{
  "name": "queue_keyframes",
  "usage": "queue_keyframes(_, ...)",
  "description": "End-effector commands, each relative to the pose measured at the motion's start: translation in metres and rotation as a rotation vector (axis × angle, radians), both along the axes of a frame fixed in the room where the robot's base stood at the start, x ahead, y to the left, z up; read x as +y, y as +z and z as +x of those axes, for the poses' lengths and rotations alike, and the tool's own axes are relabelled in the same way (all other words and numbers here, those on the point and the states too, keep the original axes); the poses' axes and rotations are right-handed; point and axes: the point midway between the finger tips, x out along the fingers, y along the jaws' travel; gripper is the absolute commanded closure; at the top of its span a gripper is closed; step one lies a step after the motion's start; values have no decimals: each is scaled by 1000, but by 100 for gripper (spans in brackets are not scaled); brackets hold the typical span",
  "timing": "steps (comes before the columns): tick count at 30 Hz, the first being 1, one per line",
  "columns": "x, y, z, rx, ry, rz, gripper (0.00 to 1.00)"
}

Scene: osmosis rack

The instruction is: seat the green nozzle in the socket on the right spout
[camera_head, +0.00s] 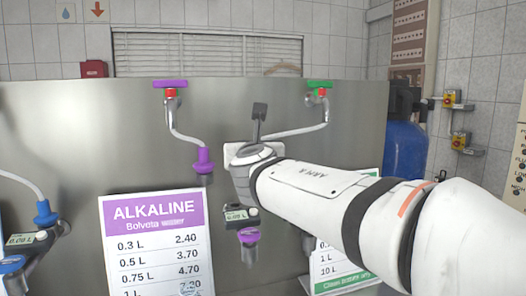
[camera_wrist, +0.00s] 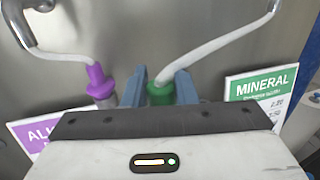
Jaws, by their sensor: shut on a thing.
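The green nozzle (camera_wrist: 160,94) is between the two blue-grey fingers of my gripper (camera_wrist: 160,84) in the wrist view. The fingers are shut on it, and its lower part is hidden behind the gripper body. A white hose (camera_wrist: 225,38) runs from the nozzle up to the right. In the head view this hose (camera_head: 300,131) comes from the green-handled valve (camera_head: 320,85) and passes behind my arm, which hides the nozzle. I cannot make out the socket on the right spout; my arm covers much of that area in the head view.
A purple nozzle (camera_head: 203,160) hangs left of my arm, and it shows close left of my gripper in the wrist view (camera_wrist: 97,80). An alkaline sign (camera_head: 155,245) stands at the lower left. The mineral sign (camera_wrist: 262,92) is right of my gripper. A blue tank (camera_head: 405,150) stands behind right.

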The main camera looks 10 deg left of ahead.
Motion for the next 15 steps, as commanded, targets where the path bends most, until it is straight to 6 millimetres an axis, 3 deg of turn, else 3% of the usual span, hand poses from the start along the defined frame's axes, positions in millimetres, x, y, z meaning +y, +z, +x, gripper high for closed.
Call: queue_keyframes(15, -9, 0, 47, -1, -2, 0, 98)
